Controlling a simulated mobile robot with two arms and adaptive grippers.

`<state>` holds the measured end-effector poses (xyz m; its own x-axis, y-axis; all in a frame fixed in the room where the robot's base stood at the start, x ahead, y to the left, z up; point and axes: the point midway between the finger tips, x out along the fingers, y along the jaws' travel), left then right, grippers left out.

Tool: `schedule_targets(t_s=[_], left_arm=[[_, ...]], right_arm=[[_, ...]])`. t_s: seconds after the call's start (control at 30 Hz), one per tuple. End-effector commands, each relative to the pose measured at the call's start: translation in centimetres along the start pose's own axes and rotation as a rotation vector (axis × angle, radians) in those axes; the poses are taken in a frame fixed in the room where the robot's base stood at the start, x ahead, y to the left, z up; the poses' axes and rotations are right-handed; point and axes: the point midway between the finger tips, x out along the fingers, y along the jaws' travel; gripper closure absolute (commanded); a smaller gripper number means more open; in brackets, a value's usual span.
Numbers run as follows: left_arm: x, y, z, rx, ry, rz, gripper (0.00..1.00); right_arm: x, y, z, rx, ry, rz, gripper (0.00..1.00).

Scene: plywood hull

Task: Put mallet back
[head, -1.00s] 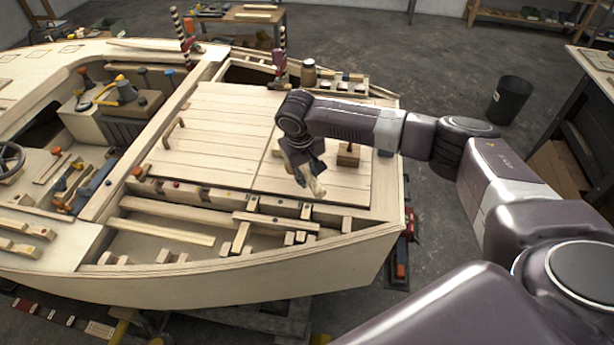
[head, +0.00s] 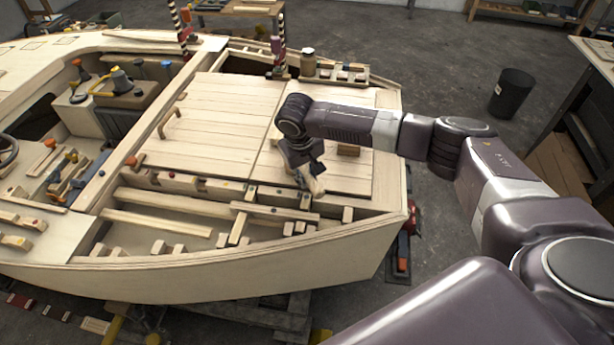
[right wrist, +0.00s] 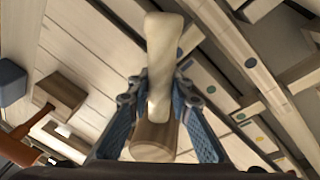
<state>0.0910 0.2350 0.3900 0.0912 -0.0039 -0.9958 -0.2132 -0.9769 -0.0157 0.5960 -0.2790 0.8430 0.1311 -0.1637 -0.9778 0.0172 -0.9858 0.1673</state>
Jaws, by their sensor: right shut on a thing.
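My right gripper (head: 304,165) hangs over the right part of the slatted hatch (head: 325,125), near the open side bay. In the right wrist view its blue-padded fingers (right wrist: 156,95) are shut on a pale, club-shaped wooden thing with a browner round end, which looks like the mallet (right wrist: 163,55). The mallet (head: 316,185) also shows below the gripper in the head view, tilted, its end near the hatch's front edge. I cannot tell whether it touches anything. My left gripper is out of view.
A brown wooden block (head: 348,150) stands on the hatch behind the gripper; it also shows in the wrist view (right wrist: 60,92), with a blue block (right wrist: 11,80) beside it. Loose timbers (head: 160,224) and small blocks fill the side bay. A black bin (head: 511,93) stands on the floor.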

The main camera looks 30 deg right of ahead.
Motion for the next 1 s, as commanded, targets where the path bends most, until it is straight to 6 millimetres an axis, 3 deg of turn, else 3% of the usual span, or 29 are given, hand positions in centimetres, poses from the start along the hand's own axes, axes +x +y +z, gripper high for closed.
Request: schedule_targets(t_s=[0.27, 0.3, 0.5, 0.77, 1.0], left_arm=[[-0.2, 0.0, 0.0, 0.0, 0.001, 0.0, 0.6], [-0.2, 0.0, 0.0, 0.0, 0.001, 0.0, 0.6], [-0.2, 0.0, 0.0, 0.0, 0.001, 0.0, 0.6], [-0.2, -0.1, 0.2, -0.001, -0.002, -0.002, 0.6], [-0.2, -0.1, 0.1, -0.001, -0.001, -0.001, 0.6]], right_arm=[[0.3, -0.1, 0.0, 0.001, 0.002, 0.0, 1.0], [0.3, 0.0, -0.1, 0.001, 0.003, 0.0, 0.8], [0.3, -0.1, 0.0, 0.001, 0.002, 0.0, 0.61], [0.3, -0.1, 0.1, 0.0, -0.002, 0.0, 0.61], [-2.8, -0.1, -0.1, -0.001, 0.003, -0.002, 0.61]])
